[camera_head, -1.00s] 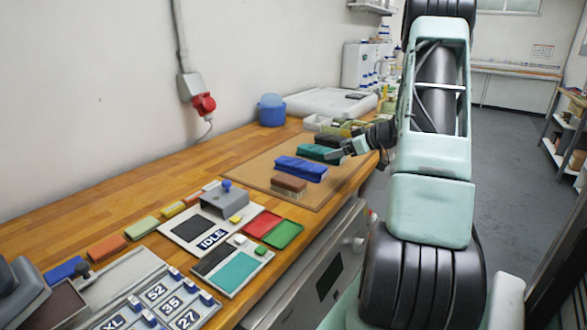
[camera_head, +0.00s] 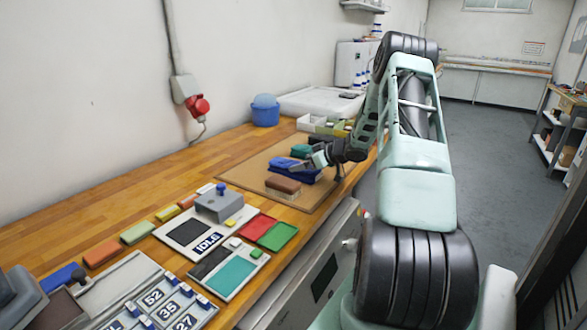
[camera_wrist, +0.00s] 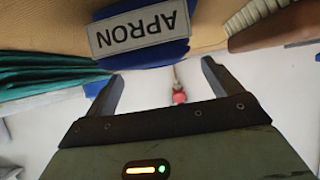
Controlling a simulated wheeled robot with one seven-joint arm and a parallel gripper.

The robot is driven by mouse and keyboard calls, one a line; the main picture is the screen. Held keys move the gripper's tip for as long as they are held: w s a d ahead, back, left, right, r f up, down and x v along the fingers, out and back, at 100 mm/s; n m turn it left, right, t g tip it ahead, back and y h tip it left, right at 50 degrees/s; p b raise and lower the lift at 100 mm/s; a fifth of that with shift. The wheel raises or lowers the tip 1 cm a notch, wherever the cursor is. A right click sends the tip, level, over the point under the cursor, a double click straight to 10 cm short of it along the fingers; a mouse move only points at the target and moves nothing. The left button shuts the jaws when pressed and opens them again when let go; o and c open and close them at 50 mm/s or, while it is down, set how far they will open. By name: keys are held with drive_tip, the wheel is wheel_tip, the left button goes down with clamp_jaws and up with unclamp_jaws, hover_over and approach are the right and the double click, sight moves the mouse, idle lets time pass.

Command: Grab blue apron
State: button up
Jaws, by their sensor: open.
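The blue apron (camera_head: 282,164) is a folded blue bundle on the brown mat, between a dark green bundle (camera_head: 300,150) and a brown brush (camera_head: 283,184). In the wrist view the blue apron (camera_wrist: 148,57) carries a grey label reading APRON, upside down. My gripper (camera_head: 312,160) is at the blue apron and hides part of it in the head view. In the wrist view my gripper (camera_wrist: 162,82) is open, with the end of the blue apron between or just beyond its fingertips; I cannot tell which. Nothing is held.
The brown mat (camera_head: 245,172) lies on a wooden bench. The green bundle (camera_wrist: 45,72) and the brush (camera_wrist: 270,25) flank the apron closely. A blue bucket (camera_head: 265,114) and white trays stand behind. Colored blocks and a stamp station are nearer.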

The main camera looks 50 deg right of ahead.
drive_tip(key=shift+p+x, duration=0.3)
drive_tip(key=shift+x, duration=1.55)
drive_tip(key=shift+f, duration=0.1)
drive_tip(key=c, duration=1.2)
